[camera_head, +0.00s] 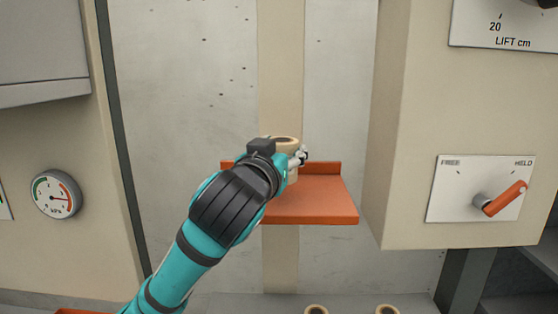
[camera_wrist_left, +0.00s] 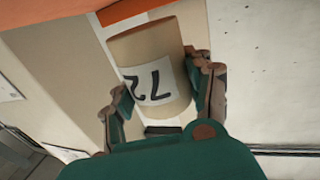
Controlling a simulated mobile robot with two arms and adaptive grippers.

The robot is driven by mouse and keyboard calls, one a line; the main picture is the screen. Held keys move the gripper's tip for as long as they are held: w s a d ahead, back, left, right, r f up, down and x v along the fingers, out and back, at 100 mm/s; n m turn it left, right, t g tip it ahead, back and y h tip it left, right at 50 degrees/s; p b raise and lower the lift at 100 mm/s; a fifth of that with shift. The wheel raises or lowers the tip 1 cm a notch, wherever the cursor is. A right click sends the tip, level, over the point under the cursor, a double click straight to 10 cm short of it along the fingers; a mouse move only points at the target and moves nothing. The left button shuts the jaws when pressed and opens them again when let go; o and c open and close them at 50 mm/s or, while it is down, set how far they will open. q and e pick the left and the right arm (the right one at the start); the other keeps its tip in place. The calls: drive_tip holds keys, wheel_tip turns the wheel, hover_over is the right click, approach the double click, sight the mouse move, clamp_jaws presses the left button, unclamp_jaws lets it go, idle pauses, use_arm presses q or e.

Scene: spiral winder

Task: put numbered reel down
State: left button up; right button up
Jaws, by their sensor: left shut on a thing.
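The numbered reel (camera_wrist_left: 152,60) is a tan cylinder with a white label bearing dark digits, seen upside down in the left wrist view. My left gripper (camera_wrist_left: 160,95) is shut on it, one finger on each side. In the head view the reel's top ring (camera_head: 285,140) shows behind my left gripper (camera_head: 294,160), above the orange shelf (camera_head: 315,207). The arm hides much of the reel and the left part of the shelf. I cannot tell whether the reel touches the shelf. My right gripper is in neither view.
A panel with an orange lever (camera_head: 504,198) marked FREE and HELD is on the cabinet at right. A round gauge (camera_head: 57,194) is at left. Two more reels (camera_head: 316,310) (camera_head: 387,310) show at the bottom edge. The shelf's right part is bare.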

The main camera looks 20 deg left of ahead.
sight(278, 150)
use_arm(q)
drive_tip(key=shift+w+a, duration=0.35)
drive_tip(key=shift+w, duration=0.25)
drive_tip(key=shift+w+a, duration=0.3)
drive_tip(key=shift+w, duration=0.25)
drive_tip(key=shift+w+a+f+p, duration=0.1)
drive_tip(key=shift+w+f+p, duration=0.05)
drive_tip(key=shift+f+p, duration=0.15)
wheel_tip(278, 150, down, 3)
drive_tip(key=shift+r+p, duration=0.1)
drive_tip(key=shift+p, duration=0.3)
drive_tip(key=shift+f, duration=0.25)
drive_tip(key=shift+f, duration=0.15)
drive_tip(key=o, duration=1.2)
